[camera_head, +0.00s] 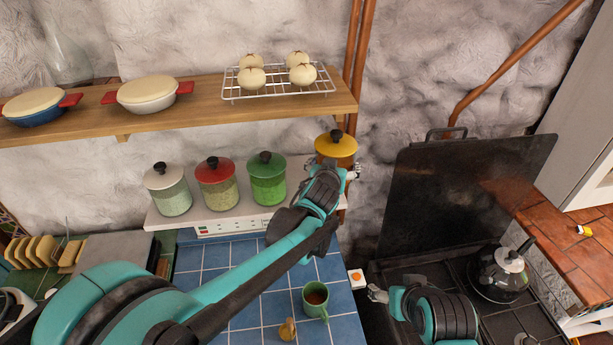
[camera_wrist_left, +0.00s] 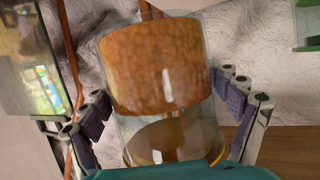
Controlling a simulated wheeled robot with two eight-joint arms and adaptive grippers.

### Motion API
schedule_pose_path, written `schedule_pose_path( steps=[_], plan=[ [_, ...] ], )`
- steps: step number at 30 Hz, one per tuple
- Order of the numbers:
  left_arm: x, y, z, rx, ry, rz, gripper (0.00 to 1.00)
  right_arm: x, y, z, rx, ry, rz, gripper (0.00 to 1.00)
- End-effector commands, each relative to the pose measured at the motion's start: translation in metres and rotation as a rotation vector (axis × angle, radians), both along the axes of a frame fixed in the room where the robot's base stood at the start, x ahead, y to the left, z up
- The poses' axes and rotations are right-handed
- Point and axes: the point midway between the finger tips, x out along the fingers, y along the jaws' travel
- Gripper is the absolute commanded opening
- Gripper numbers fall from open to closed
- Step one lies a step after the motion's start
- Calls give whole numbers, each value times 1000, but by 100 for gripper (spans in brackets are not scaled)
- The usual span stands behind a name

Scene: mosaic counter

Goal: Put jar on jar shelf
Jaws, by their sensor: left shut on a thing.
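The jar with a yellow lid (camera_head: 337,147) is at the right end of the jar shelf (camera_head: 218,218), beyond my left arm. In the left wrist view the glass jar (camera_wrist_left: 158,65) shows orange-brown contents and fills the middle. My left gripper (camera_head: 338,172) is shut on this jar, with fingers on both sides of the glass in the left wrist view (camera_wrist_left: 165,115). The jar's base is hidden in the head view, so I cannot tell whether it touches the shelf. My right gripper (camera_head: 377,293) is low by the stove; its opening is unclear.
White-lidded (camera_head: 166,190), red-lidded (camera_head: 217,185) and green-lidded (camera_head: 267,180) jars stand on the shelf. A wooden shelf (camera_head: 200,118) above holds a wire rack and dishes. A green mug (camera_head: 315,300) stands on blue tiles. A kettle (camera_head: 500,272) sits on the stove.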

Motion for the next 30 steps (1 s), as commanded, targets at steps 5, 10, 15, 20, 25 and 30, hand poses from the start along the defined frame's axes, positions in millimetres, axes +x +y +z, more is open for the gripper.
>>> schedule_pose_path(
  steps=[5,10,15,20,25,30],
  plan=[
    [20,32,-21,-1,-3,4,30,0,0,0,0,0,0,72],
    [30,46,-32,-2,-4,0,30,0,0,0,0,0,0,72],
    [32,49,-41,0,-4,-1,30,0,0,-1,0,0,0,72],
    [32,49,-64,-1,-4,-2,30,0,0,-2,0,0,0,72],
    [32,49,-74,-1,-4,-2,30,0,0,-3,0,0,0,72],
    [32,49,-74,0,-4,-1,30,0,0,-2,0,0,0,72]
  ],
)
